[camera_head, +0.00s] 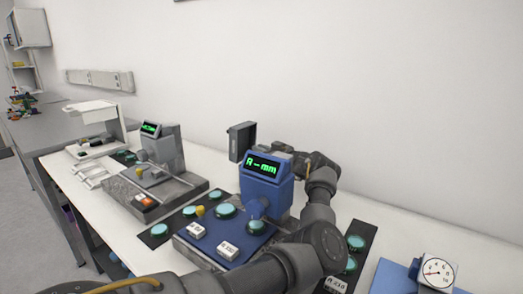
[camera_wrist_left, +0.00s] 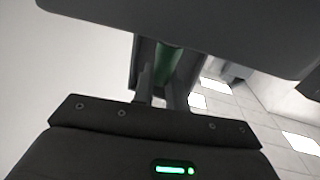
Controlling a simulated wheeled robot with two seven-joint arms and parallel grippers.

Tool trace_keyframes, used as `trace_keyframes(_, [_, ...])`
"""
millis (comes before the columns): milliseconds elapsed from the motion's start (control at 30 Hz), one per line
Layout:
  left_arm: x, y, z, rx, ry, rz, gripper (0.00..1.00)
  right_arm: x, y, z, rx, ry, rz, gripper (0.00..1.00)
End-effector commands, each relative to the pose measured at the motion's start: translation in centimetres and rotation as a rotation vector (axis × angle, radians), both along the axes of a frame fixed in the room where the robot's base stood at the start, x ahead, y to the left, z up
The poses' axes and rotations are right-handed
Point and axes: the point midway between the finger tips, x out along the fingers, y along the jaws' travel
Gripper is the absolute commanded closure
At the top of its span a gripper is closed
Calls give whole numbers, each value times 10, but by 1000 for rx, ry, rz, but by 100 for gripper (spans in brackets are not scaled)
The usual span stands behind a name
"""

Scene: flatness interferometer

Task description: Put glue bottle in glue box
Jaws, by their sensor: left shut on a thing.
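My left gripper (camera_head: 284,151) reaches in behind the blue instrument, and its fingertips are mostly hidden in the head view. In the left wrist view the gripper (camera_wrist_left: 165,75) is shut on a green rounded thing (camera_wrist_left: 167,62), which looks like the glue bottle; only a part of it shows between the fingers. A dark grey box (camera_head: 241,141) stands up just left of the gripper, near the wall. It may be the glue box; its inside cannot be made out. My right gripper is not in view.
The blue instrument (camera_head: 266,187) with a lit display stands in front of the gripper. A grey instrument (camera_head: 163,150) is to its left. Green discs lie on dark trays around the blue one. A dial gauge (camera_head: 437,272) is at the lower right. The wall is close behind.

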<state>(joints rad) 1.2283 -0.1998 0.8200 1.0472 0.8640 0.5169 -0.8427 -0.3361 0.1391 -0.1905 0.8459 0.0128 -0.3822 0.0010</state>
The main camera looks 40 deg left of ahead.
Motion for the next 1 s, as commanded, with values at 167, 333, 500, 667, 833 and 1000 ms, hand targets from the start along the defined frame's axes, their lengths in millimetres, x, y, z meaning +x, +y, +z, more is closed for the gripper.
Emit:
trace_keyframes(167, [0,0,-6,0,2,0,100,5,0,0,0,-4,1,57])
trace_keyframes(333, [0,0,-11,0,2,0,100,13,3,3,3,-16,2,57])
trace_keyframes(500, [0,0,-12,0,1,0,81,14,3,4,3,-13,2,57])
trace_keyframes(667, [0,0,-12,0,1,0,64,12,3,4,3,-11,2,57])
trace_keyframes(833, [0,0,-11,0,1,0,64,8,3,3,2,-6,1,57])
trace_keyframes(1000, [0,0,-3,0,-1,0,64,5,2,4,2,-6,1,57])
